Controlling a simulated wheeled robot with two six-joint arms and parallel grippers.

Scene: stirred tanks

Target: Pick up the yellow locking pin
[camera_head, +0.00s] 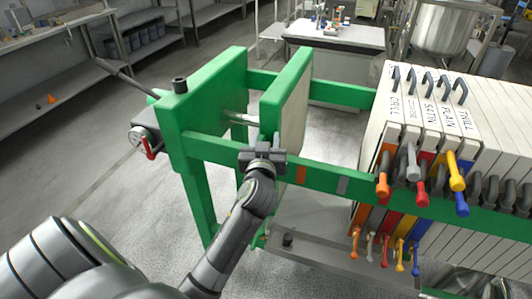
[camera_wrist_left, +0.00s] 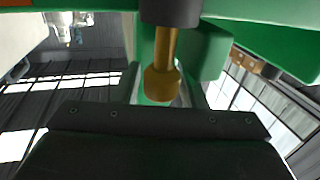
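A yellow-brown pin (camera_wrist_left: 163,80) with a wider rounded end shows in the left wrist view, just beyond the dark gripper body. Its upper part passes into a dark collar (camera_wrist_left: 170,12) beside green frame parts. I cannot make this pin out in the head view. My left gripper (camera_head: 263,155) is at the near green rail, below the upright green-edged plate. The wrist view shows no finger closed around the pin, and the fingertips cannot be made out clearly. My right gripper is not in view.
White labelled plates (camera_head: 425,100) stand at right, with coloured handles, including a yellow one (camera_head: 456,178), in front. A metal tray (camera_head: 325,268) lies below the rail. A red-handled wheel (camera_head: 145,140) is at left.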

